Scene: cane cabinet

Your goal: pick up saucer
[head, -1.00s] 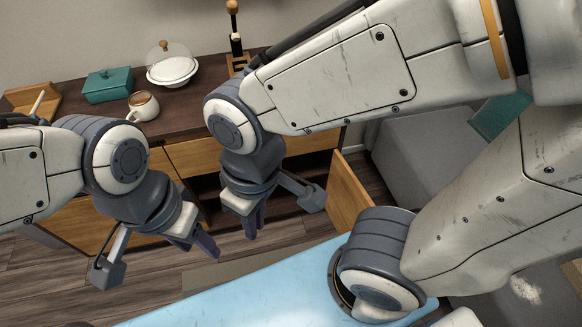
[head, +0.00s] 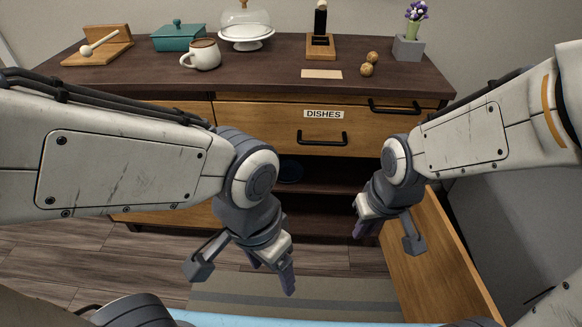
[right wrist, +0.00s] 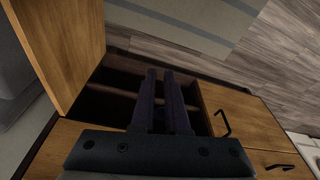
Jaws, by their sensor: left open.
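A dark, bluish round shape (head: 291,170) lies in the shadowed open cabinet compartment in the head view. It may be the saucer, but it is too dark to be sure. My left gripper (head: 276,280) is open and empty, in front of the cabinet, nearer to me and lower than the shape. My right gripper (head: 362,228) is in front of the compartment's right side, near the open door.
The open wooden door (head: 435,255) stands right of my right gripper. A closed drawer labelled DISHES (head: 285,122) is above the compartment. On the cabinet top (head: 300,88) are a white mug (head: 202,55), teal dish (head: 182,37), cake stand (head: 246,36) and flower pot (head: 408,47).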

